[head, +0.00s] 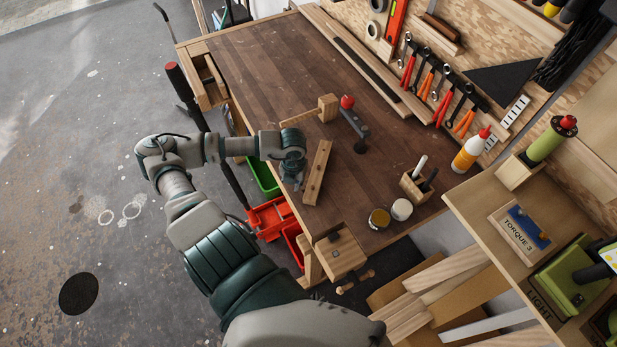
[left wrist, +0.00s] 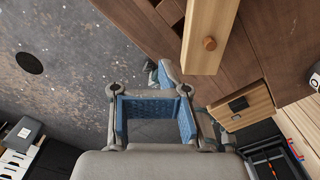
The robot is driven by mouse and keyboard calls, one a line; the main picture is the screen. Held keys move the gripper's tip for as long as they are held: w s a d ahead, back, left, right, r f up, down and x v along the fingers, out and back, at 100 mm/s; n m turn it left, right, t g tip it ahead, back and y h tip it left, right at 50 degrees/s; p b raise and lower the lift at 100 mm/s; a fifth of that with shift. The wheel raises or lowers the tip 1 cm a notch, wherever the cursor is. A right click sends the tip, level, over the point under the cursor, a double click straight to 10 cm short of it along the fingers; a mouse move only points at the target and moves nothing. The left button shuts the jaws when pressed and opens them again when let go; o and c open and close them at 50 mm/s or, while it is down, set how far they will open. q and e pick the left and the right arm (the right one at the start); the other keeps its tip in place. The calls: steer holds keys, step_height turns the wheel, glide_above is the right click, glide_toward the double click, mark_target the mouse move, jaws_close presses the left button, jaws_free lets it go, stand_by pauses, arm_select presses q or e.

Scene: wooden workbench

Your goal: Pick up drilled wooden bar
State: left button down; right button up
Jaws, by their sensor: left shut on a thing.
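The drilled wooden bar (head: 318,174) is a pale, narrow bar near the workbench's left edge, with small dark holes along its face. In the left wrist view the bar (left wrist: 212,22) runs up out of the picture, with one round brown spot near its lower end. I cannot tell if the bar is clear of the bench top. My right gripper is not in view.
A wooden mallet (head: 318,109) and a red-topped dark tool (head: 352,122) lie behind the bar on the workbench (head: 270,70). A pen block (head: 416,188), two small pots (head: 401,209) and a glue bottle (head: 470,151) stand to the right. Red bins (head: 270,216) sit below the edge.

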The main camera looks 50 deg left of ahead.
arm_select(q)
steer(key=shift+s+a, duration=0.25)
steer(key=shift+s, duration=0.6)
steer(key=shift+d+r, duration=0.1)
steer(key=shift+d, duration=0.05)
steer(key=shift+c, duration=1.9)
jaws_free()
